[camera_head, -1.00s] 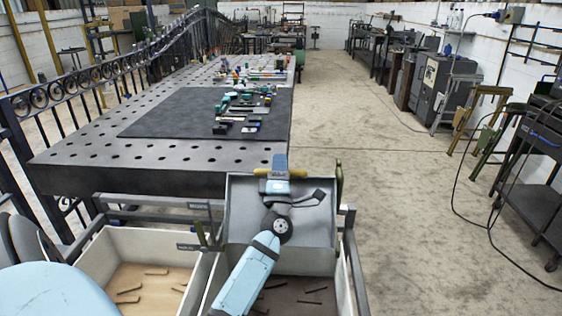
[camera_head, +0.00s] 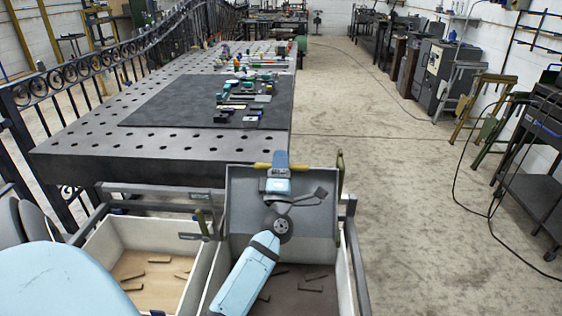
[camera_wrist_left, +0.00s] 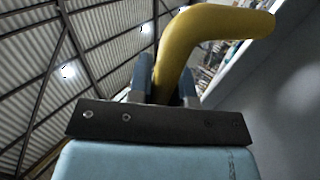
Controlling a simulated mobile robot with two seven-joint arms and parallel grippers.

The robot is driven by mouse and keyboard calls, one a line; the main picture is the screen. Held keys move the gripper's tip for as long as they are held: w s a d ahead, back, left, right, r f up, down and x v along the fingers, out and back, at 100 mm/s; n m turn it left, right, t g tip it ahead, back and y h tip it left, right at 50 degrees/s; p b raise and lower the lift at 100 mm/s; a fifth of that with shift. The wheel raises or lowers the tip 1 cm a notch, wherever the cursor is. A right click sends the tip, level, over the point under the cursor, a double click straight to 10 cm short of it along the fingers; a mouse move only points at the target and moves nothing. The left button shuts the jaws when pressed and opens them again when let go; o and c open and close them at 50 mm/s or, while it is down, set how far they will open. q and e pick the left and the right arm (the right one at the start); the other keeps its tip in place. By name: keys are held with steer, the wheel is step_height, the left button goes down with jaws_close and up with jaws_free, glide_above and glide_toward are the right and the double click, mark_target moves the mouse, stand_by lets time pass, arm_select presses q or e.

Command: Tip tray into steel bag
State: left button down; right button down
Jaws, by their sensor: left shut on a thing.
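A grey metal tray (camera_head: 240,205) stands steeply tilted in the head view, its inner face toward me. Its yellow handle (camera_head: 302,168) is along the top edge, and the handle also fills the upper wrist view (camera_wrist_left: 200,35). My left gripper (camera_head: 277,170) is shut on this handle; in the left wrist view its fingers (camera_wrist_left: 165,82) sit either side of it. My left arm covers the tray's middle. Nothing loose shows clearly inside the tray. No steel bag can be told apart by a label. My right gripper is not in view.
Below the tray is a white-walled bin (camera_head: 352,278) with brown strips on a dark floor. A similar bin (camera_head: 97,248) with a lighter floor stands left. A perforated steel table (camera_head: 90,155) with a dark mat and small parts lies behind. Open floor is at right.

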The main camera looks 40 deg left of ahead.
arm_select(q)
steer(key=c, duration=1.4)
jaws_free()
steer(key=shift+d+r, duration=0.2)
steer(key=shift+r, duration=0.05)
steer(key=o, duration=0.3)
steer(key=shift+s+d+r, duration=0.15)
steer(key=shift+s+r, duration=0.1)
steer(key=shift+s, duration=0.05)
steer(key=shift+o, duration=0.2)
steer(key=shift+s+d+r, duration=0.1)
